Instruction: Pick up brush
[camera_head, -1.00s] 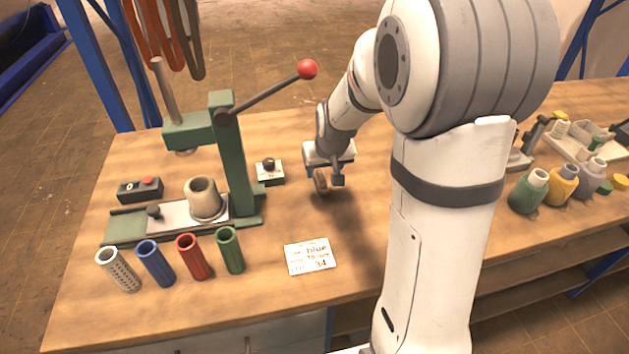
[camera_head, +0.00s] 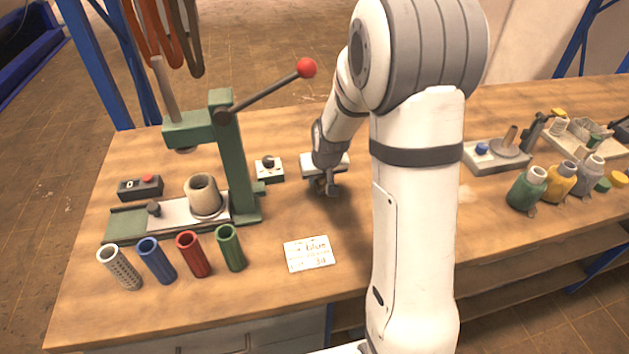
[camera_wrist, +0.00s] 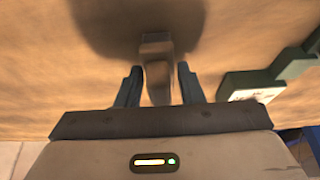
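The brush, as far as I can tell, is the tan upright piece (camera_wrist: 157,75) in the middle of the wrist view. Its lower part and the bench contact are hard to make out. My gripper (camera_wrist: 159,86) has one dark finger on each side of it, with a narrow gap showing, so the fingers look open around it. In the head view my gripper (camera_head: 328,190) points down low over the wooden bench, right of the green press. Only a small brownish bit of the brush (camera_head: 319,185) shows there, mostly hidden by the gripper.
The green press (camera_head: 238,160) with its red-knobbed lever stands left of my gripper. A small switch box (camera_head: 269,172) is close by on the left. A label card (camera_head: 308,254) and several coloured tubes lie nearer the front. Bottles (camera_head: 528,188) stand to the right.

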